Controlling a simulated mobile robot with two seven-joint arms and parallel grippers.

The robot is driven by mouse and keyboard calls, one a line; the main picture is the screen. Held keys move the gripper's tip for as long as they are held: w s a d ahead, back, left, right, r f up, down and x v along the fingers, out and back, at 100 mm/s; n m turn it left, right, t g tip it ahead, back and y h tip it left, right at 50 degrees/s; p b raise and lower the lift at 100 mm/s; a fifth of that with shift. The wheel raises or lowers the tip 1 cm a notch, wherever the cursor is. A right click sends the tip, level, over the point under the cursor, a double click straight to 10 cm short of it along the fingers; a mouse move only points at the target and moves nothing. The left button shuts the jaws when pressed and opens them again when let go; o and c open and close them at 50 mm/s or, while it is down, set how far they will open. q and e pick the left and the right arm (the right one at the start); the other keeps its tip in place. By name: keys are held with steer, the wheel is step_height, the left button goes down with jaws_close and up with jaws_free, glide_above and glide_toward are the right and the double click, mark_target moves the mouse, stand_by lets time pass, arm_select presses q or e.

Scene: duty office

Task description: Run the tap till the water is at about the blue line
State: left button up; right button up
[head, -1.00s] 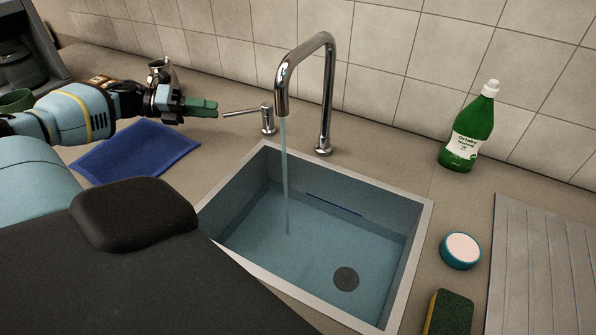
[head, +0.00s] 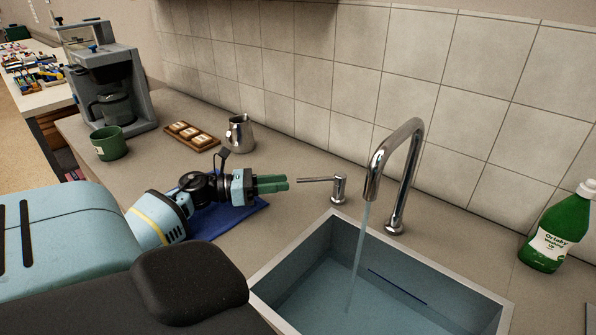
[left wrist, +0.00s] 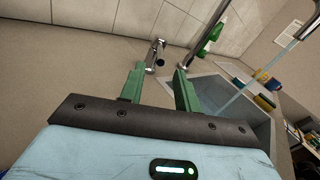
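The chrome tap (head: 405,165) runs a stream of water (head: 360,245) into the sink (head: 290,258). The water surface (head: 335,290) lies a little below the blue line (head: 398,287) on the sink's back wall. The tap lever (head: 318,180) stands left of the spout, its handle pointing left. My left gripper (head: 287,183) has its green fingertips just short of the handle's end. In the left wrist view its two fingers (left wrist: 160,82) are apart and empty, with the lever (left wrist: 155,54) ahead between them. My right gripper is not in view.
A blue cloth (head: 228,217) lies under my left gripper. A metal jug (head: 240,134), a wooden tray of small items (head: 193,136), a green mug (head: 109,143) and a coffee machine (head: 110,80) stand behind left. A green soap bottle (head: 560,230) stands at right.

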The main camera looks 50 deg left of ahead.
mark_target(308, 180)
arm_select(q)
steer(key=shift+x, duration=3.95)
jaws_close()
